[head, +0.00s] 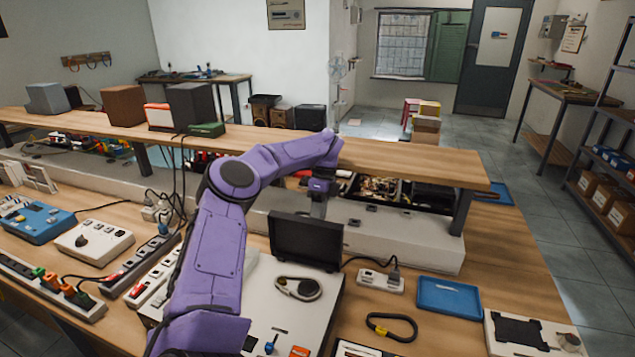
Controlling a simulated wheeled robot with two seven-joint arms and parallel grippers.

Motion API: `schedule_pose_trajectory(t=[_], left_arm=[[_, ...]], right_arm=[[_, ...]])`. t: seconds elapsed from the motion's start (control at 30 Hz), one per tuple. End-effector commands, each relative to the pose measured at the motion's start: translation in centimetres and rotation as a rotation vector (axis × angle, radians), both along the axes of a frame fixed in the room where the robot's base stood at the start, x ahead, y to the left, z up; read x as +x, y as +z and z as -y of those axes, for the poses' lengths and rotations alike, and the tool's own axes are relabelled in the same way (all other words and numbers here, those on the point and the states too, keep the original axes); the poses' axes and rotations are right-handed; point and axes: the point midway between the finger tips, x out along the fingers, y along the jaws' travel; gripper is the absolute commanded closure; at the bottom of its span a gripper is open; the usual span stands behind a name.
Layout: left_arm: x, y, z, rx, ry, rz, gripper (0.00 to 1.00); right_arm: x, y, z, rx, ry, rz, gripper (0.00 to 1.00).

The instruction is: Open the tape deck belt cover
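The tape deck (255,305) is a pale, flat-topped unit at the bottom centre, partly hidden by my purple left arm. A black panel (305,238), which looks like the belt cover, stands raised and tilted back at its rear edge. In front of it a dark belt loop with a pale round part (299,288) lies exposed on the deck's top. My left gripper (318,208) points down just above and behind the panel's upper edge. Its fingers are small and partly blended with the background, so I cannot see a gap or any contact. My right gripper is out of view.
A raised wooden shelf (400,161) crosses behind the deck, with an open unit of exposed parts (378,188) beneath. To the right lie a socket block (381,281), a blue tray (449,297) and a black-and-yellow loop (391,327). Power strips and boxes crowd the left.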

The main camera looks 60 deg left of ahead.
Motion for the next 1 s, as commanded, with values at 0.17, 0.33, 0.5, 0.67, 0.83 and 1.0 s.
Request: schedule_pose_trajectory(t=[0.17, 0.33, 0.5, 0.67, 0.83, 1.0], left_arm=[[-0.5, 0.6, -0.2, -0.001, 0.004, 0.01, 0.64], [-0.4, 1.9, -0.3, 0.001, 0.004, 0.012, 0.64], [-1.0, 4.8, 0.8, -0.004, -0.001, 0.016, 0.64], [-2.5, 7.7, 2.9, -0.001, -0.001, 0.015, 0.64], [-4.5, 9.8, 5.6, -0.002, -0.003, 0.014, 0.64], [-6.2, 12.6, 7.8, -0.013, -0.006, 0.002, 0.64]], right_arm=[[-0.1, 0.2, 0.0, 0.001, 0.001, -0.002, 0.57], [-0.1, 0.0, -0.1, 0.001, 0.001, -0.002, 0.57], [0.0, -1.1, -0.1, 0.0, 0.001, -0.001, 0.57], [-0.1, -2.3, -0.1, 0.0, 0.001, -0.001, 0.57], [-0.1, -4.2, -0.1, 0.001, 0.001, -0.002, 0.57], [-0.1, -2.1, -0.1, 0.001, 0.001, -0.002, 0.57]])
